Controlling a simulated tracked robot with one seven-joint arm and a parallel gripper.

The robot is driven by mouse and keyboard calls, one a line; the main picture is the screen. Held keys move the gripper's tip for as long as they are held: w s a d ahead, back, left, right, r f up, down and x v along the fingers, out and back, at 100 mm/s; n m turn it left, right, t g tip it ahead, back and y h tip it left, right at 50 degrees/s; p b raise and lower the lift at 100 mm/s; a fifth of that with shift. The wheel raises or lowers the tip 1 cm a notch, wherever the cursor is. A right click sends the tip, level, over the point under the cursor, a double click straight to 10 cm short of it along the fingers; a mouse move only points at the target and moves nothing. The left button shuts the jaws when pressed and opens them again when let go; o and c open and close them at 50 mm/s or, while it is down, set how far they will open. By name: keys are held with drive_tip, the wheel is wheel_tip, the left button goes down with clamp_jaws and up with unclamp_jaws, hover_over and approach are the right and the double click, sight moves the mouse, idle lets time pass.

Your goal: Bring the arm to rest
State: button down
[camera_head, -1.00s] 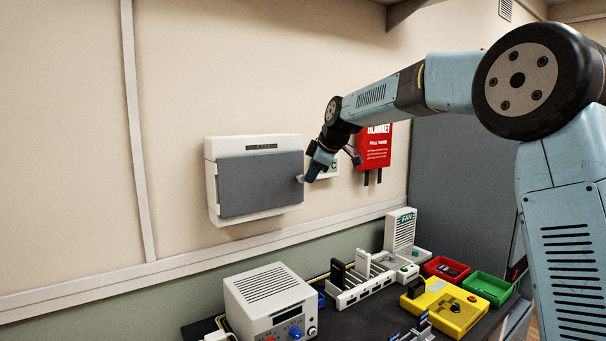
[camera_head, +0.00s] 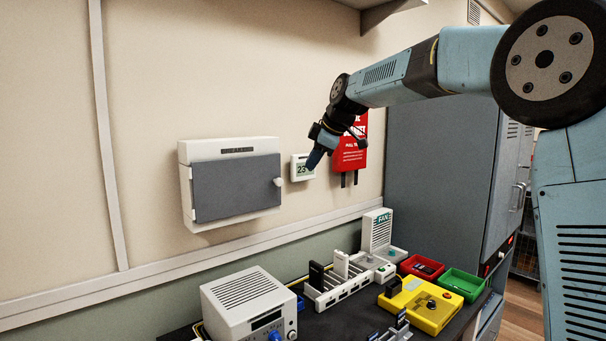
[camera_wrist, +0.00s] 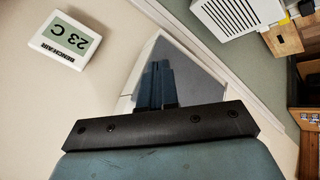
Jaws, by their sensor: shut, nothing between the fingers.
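The breaker box (camera_head: 186,152) is a white case on the wall, left of centre in the head view. Its grey door (camera_head: 236,188) lies across the front and looks flush with the case; a small gap cannot be ruled out. A pale round knob (camera_head: 278,182) sits at the door's right edge. My gripper (camera_head: 314,160) is to the right of the knob, apart from it, in front of the thermostat. In the wrist view my gripper (camera_wrist: 158,84) has its fingers together and empty, with the grey door (camera_wrist: 190,66) behind them and partly hidden.
A white thermostat (camera_head: 297,172) reading 23 C is on the wall behind my gripper. A red blanket pouch (camera_head: 350,150) hangs to its right. The bench below holds a white power supply (camera_head: 246,292), a fan unit (camera_head: 376,232) and a yellow tester (camera_head: 428,308).

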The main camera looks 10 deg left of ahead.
drive_tip(key=s+d+f+m+t+h, duration=0.15)
drive_tip(key=s+d+m+h, duration=0.25)
drive_tip(key=s+d+m, duration=1.2)
drive_tip(key=s+d+f+m, duration=0.1)
drive_tip(key=s+d+f, duration=0.3)
drive_tip(key=s, duration=0.3)
drive_tip(key=s+d+f+m+h, duration=0.1)
drive_tip(key=s+d+f, duration=0.3)
drive_tip(key=s+d, duration=0.3)
drive_tip(key=s+d+f+m, duration=0.1)
drive_tip(key=s+d+f, duration=0.3)
drive_tip(key=s, duration=0.4)
drive_tip(key=shift+s+d+f+m+h, duration=0.3)
drive_tip(key=shift+s+d+h, duration=0.1)
drive_tip(key=shift+d, duration=0.45)
